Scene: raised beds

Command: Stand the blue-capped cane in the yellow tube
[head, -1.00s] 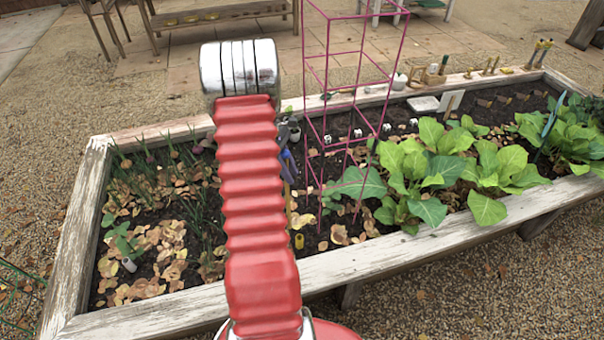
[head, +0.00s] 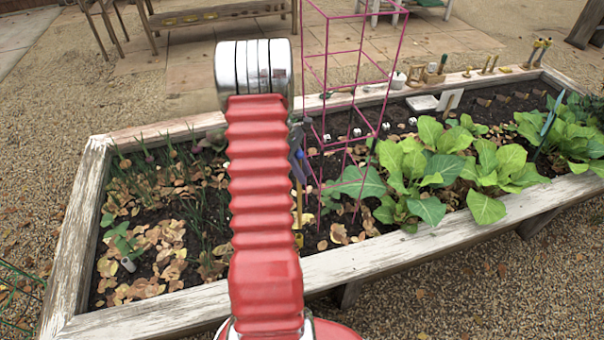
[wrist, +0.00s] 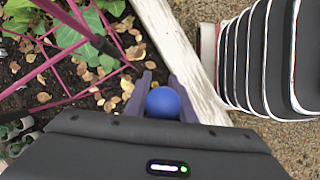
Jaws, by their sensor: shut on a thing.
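My gripper (head: 299,158) shows just right of my red arm in the head view, partly hidden by it. It is shut on the blue-capped cane (head: 298,200), which hangs roughly upright. The round blue cap (wrist: 163,102) sits between the two fingers in the wrist view. The yellow tube (head: 299,241) stands in the soil near the front board. The cane's lower end lines up with the tube in the head view; I cannot tell whether it is inside, touching or above it. The tube does not show in the wrist view.
A pink wire cage (head: 327,70) stands close to the right of my gripper. Leafy plants (head: 440,165) fill the bed further right. A pale tube (head: 128,264) stands at the left among dry leaves. The bed's white front board (head: 400,247) runs along the near side.

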